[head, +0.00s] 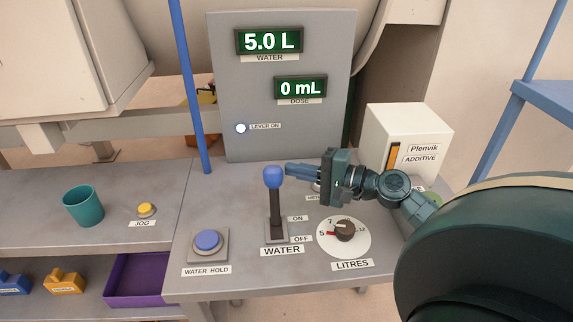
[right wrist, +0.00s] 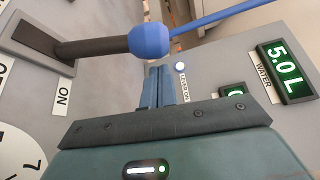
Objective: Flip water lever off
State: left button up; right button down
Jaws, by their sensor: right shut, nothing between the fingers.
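The water lever (head: 275,208) has a dark shaft and a blue knob (head: 273,177). It stands up from its slotted base above the WATER label, with ON and OFF labels at its right. My right gripper (head: 288,170) is shut and empty, its fingertips just right of the knob. In the right wrist view the blue knob (right wrist: 150,40) is just beyond the closed fingertips (right wrist: 159,70); I cannot tell whether they touch. The LEVER ON lamp (head: 240,128) looks lit white. My left gripper is out of view.
The WATER display (head: 269,41) reads 5.0 L and the DOSE display (head: 300,88) 0 mL. A LITRES dial (head: 344,231), a blue WATER HOLD button (head: 208,241), a yellow JOG button (head: 146,209), a teal cup (head: 84,206) and a white additive box (head: 405,135) stand around.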

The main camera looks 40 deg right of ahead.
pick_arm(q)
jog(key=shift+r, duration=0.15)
pick_arm(e)
jog(key=shift+x, duration=1.35)
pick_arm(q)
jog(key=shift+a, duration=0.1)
